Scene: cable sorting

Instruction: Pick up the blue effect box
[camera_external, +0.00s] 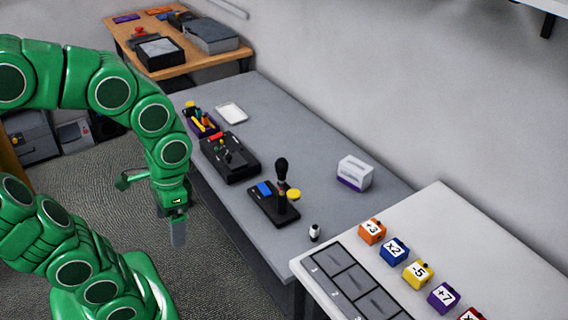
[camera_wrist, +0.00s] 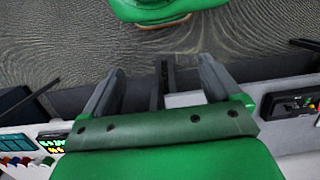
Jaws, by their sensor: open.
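My gripper (camera_external: 178,232) hangs pointing down on the left, beside the near edge of the grey table and far from the blue box. In the wrist view my gripper (camera_wrist: 160,85) shows two fingers spread apart, with no object held.
The grey table (camera_external: 330,150) between holds a joystick (camera_external: 281,185), a black console (camera_external: 230,158) and a white-purple box (camera_external: 354,173).

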